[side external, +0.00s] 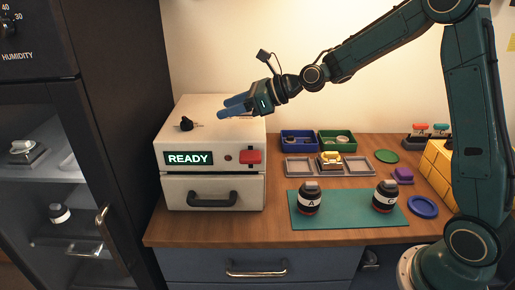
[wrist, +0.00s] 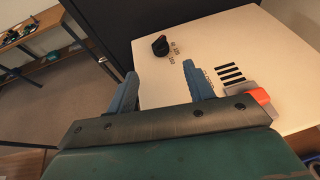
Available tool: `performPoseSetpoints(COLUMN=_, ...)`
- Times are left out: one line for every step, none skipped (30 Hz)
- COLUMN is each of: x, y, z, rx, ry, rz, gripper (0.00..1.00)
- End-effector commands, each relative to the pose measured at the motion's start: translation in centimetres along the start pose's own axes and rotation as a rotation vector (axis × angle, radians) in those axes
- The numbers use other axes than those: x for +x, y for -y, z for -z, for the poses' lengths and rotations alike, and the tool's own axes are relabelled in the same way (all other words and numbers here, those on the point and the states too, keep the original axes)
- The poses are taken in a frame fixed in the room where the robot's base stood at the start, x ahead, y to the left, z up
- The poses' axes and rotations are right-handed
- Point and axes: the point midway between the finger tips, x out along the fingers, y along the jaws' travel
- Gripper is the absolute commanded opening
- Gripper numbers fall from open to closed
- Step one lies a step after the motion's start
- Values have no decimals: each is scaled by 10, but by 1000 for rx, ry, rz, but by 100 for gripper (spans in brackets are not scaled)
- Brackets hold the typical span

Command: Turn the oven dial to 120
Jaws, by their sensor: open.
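The oven (side external: 208,148) is a cream box at the back left of the bench, with a lit READY display (side external: 189,158) on its front. Its black dial (side external: 186,124) stands on the top face, toward the left. In the wrist view the dial (wrist: 160,45) lies beyond the fingertips, with small dark numbers beside it that are too small to read surely. My gripper (side external: 222,106) has blue fingers, spread apart and empty. It is above the oven top, to the right of the dial and apart from it. The fingers also show in the wrist view (wrist: 159,74).
A red switch (side external: 250,157) is on the oven's front right. A dark cabinet (side external: 120,130) rises close on its left. The oven top around the dial is mostly clear.

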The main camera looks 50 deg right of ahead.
Motion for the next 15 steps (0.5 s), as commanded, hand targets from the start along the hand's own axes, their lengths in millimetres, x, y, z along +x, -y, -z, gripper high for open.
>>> performPoseSetpoints(x=8, y=-1, z=0, rx=-1, ry=0, rz=-3, gripper=52)
performPoseSetpoints(x=11, y=-1, z=0, rx=-2, ry=0, rz=-3, gripper=52)
performPoseSetpoints(x=17, y=-1, z=1, rx=-1, ry=-2, rz=-3, gripper=52)
performPoseSetpoints(x=22, y=-1, z=1, rx=-1, ry=-2, rz=-4, gripper=52)
performPoseSetpoints(x=26, y=-1, z=0, rx=-1, ry=-1, rz=-4, gripper=52)
performPoseSetpoints(x=32, y=-1, z=0, rx=-1, ry=-1, rz=-3, gripper=52)
performPoseSetpoints(x=37, y=-1, z=1, rx=-1, ry=-1, rz=-3, gripper=52)
performPoseSetpoints(x=42, y=-1, z=0, rx=-2, ry=-1, rz=-3, gripper=52)
performPoseSetpoints(x=48, y=-1, z=0, rx=-2, ry=-1, rz=-3, gripper=52)
performPoseSetpoints(x=52, y=-1, z=1, rx=-1, ry=-2, rz=-3, gripper=52)
performPoseSetpoints(x=57, y=-1, z=0, rx=-2, ry=-1, rz=-3, gripper=52)
performPoseSetpoints(x=63, y=-2, z=1, rx=-1, ry=-2, rz=-3, gripper=52)
performPoseSetpoints(x=68, y=-1, z=1, rx=-1, ry=-2, rz=-3, gripper=52)
performPoseSetpoints(x=72, y=-1, z=0, rx=-2, ry=-1, rz=-3, gripper=52)
performPoseSetpoints(x=78, y=-1, z=1, rx=-2, ry=-1, rz=-3, gripper=52)
